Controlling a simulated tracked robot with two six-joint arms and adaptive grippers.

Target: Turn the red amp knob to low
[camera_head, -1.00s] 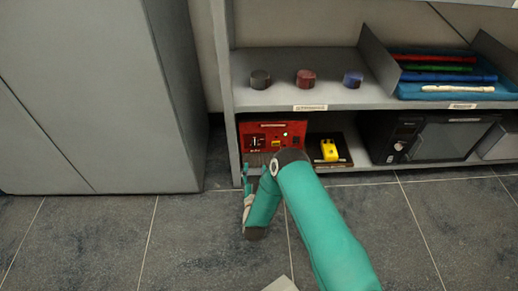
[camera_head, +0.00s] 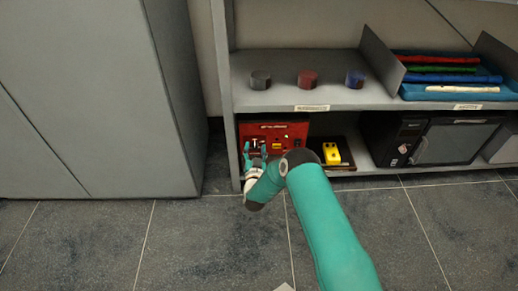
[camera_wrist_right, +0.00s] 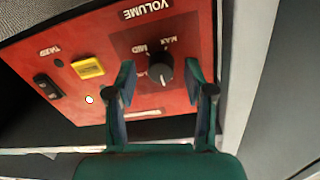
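The red amp (camera_head: 284,128) stands on the lower shelf at its left end, and its front fills much of the right wrist view (camera_wrist_right: 60,62). Its black volume knob (camera_wrist_right: 160,66) carries a pale pointer mark. Upside-down lettering reads VOLUME, MID and MAX; the low label cannot be made out. My right gripper (camera_head: 255,150) is in front of the amp's left part. In the wrist view its open fingers (camera_wrist_right: 162,84) lie on either side of the knob, with gaps showing; contact is not visible. My left gripper is out of view.
The amp also has a yellow switch (camera_wrist_right: 88,67), a black switch (camera_wrist_right: 47,86) and a small light (camera_wrist_right: 89,99). A yellow device (camera_head: 331,153) stands to the right. Grey, red and blue round pieces (camera_head: 307,79) sit on the shelf above. A grey cabinet (camera_head: 95,90) stands left.

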